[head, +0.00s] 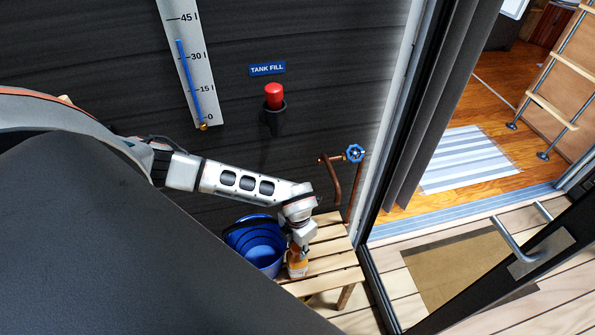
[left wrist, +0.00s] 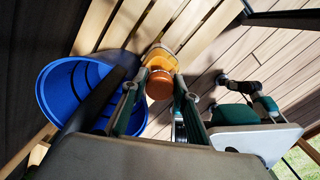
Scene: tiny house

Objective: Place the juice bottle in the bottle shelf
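The juice bottle (head: 298,268) is small and orange and stands on a slatted wooden bench. In the left wrist view its orange-brown cap (left wrist: 160,86) faces the camera, with the orange body beyond it. My left gripper (head: 299,246) points down at the bottle from above. In the left wrist view the two fingers (left wrist: 160,76) stand on either side of the cap, very close to it. I cannot tell whether they press on it. The bottle shelf is not seen in these frames.
A blue bucket (head: 262,262) stands close to the left of the bottle. The bench (head: 333,247) has bare slats to the right. Behind are a copper pipe with a blue valve (head: 354,153) and a dark wall. An open doorway with a striped rug (head: 468,158) is at right.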

